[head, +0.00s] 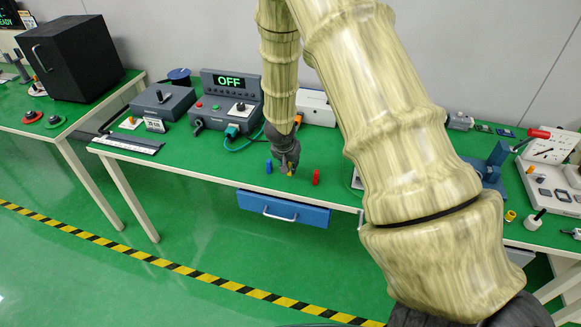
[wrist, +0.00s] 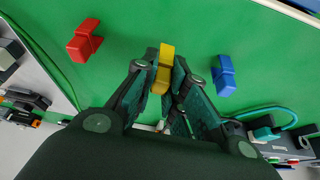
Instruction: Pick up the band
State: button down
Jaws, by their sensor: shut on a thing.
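My gripper (wrist: 163,72) is shut on a small yellow piece (wrist: 165,56), which stands between the fingertips in the wrist view. In the head view my gripper (head: 287,168) points down over the front edge of the green table, with the yellow piece (head: 290,168) just showing. I cannot tell whether the piece touches the table. A red piece (wrist: 85,41) and a blue piece (wrist: 224,76) of similar size stand apart on either side of the gripper. No thing is plainly recognisable as a band; a small yellow ring-like thing (head: 510,215) lies on the right.
A console reading OFF (head: 226,100) with cables stands behind and left of the gripper. A blue drawer (head: 283,208) hangs under the table's front edge. A flat ruler-like bar (head: 130,144) lies at the left. A white tray (head: 552,165) is at the far right.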

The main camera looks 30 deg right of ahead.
jog(key=shift+r, duration=0.7)
jog(key=shift+s+a+f, duration=0.1)
jog(key=shift+s+a, duration=0.1)
jog(key=s+a+r+b, duration=0.1)
jog(key=s+a+b, duration=0.4)
jog(key=s+a, duration=0.4)
jog(key=s, duration=0.3)
jog(key=shift+a+r, duration=0.35)
